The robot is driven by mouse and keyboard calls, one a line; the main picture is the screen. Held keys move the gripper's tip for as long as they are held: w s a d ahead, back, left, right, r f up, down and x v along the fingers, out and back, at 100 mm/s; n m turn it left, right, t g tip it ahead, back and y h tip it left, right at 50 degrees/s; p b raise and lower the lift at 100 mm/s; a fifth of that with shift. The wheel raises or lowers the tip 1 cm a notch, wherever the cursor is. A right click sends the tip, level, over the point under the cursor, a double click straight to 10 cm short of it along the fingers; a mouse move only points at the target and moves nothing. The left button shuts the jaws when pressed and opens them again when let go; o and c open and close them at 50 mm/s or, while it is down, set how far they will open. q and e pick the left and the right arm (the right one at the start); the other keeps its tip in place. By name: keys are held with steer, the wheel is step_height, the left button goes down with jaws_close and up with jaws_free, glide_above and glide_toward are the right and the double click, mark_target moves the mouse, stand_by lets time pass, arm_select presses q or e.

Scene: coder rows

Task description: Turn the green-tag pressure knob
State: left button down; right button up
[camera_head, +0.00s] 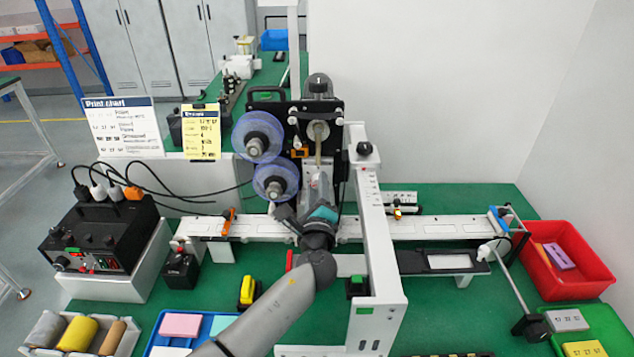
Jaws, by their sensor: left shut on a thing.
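My left gripper (318,188) reaches up from the bottom of the head view to the front of the coder (338,112), just right of two blue ribbon reels (258,137). It is shut on a small part there, which I take to be the pressure knob. The gripper hides that part, and I cannot make out its tag or how far it is turned. A light round hub (318,130) with a tan strip below it shows above the gripper. My right gripper is not in view.
A white upright frame (378,235) stands close on the gripper's right. A white rail (440,228) crosses the green table. A black control box (98,238) with cables is at left, a red bin (590,278) at right. A print chart (122,127) stands behind.

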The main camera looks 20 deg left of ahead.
arm_select(q)
steer(key=m+p, duration=0.1)
steer(key=m, duration=0.2)
steer(key=shift+r+m+p, duration=0.15)
steer(key=shift+m+p, duration=0.2)
steer(key=shift+m, duration=0.05)
steer(key=m+p, duration=0.1)
steer(key=m, duration=0.3)
steer(key=shift+d+p, duration=0.1)
steer(key=shift+p, duration=0.3)
steer(key=shift+m, duration=0.3)
steer(key=c, duration=0.5)
jaws_free()
steer(key=v, duration=1.5)
steer(key=shift+s+p, duration=0.1)
steer(key=shift+p, duration=0.25)
